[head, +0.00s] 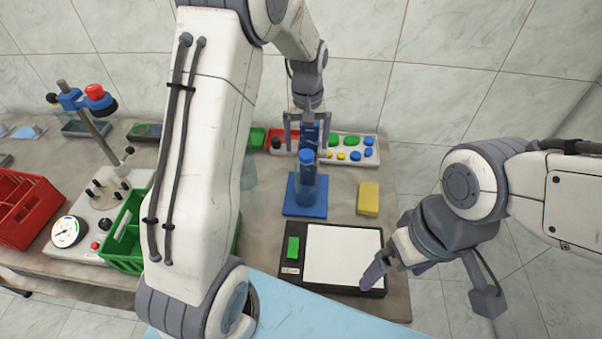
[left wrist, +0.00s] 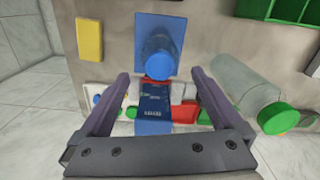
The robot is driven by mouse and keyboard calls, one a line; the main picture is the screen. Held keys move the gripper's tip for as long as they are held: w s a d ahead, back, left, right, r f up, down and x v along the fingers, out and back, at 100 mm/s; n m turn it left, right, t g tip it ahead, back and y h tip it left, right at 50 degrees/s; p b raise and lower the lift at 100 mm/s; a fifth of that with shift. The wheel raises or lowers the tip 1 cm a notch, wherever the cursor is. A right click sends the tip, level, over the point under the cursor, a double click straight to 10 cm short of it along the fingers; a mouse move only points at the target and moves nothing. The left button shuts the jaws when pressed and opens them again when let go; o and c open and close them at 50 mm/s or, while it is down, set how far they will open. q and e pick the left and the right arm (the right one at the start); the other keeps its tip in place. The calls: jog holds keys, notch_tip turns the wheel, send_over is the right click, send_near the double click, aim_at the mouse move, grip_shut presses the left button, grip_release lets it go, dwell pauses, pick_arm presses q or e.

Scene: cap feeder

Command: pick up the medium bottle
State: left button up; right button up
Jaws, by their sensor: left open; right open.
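A clear bluish bottle with a blue cap (head: 307,158) stands on a blue mat (head: 292,207). The cap also shows in the left wrist view (left wrist: 160,65). A larger clear bottle with a green cap (left wrist: 278,117) is at the right there; in the head view my left arm mostly hides it. I cannot tell for sure which is the medium one. My left gripper (head: 306,147) is open, behind the blue-capped bottle in the head view, with its fingers apart. A dark blue labelled box (left wrist: 157,103) shows between them. My right gripper (head: 378,266) is open beside the scale's right edge.
A white tray of coloured caps (head: 349,140) is at the back. A yellow block (head: 368,198) lies right of the mat, and a scale (head: 343,256) is in front. Green (head: 122,240) and red (head: 28,208) crates and a gauge fixture (head: 90,238) are at left.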

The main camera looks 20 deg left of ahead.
aim_at(307, 153)
pick_arm(q)
notch_tip(307, 153, down, 4)
jog(key=shift+f+p, duration=0.1)
jog(key=shift+p, duration=0.25)
jog(key=shift+d+f, duration=0.1)
jog(key=shift+f, duration=0.15)
notch_tip(307, 153, down, 4)
jog(key=shift+s+r+p, duration=0.1)
jog(key=shift+r+p, duration=0.05)
jog(key=shift+p, duration=0.85)
jog(key=shift+f, duration=0.45)
jog(key=shift+c, duration=0.3)
jog(key=shift+r, duration=0.1)
grip_shut()
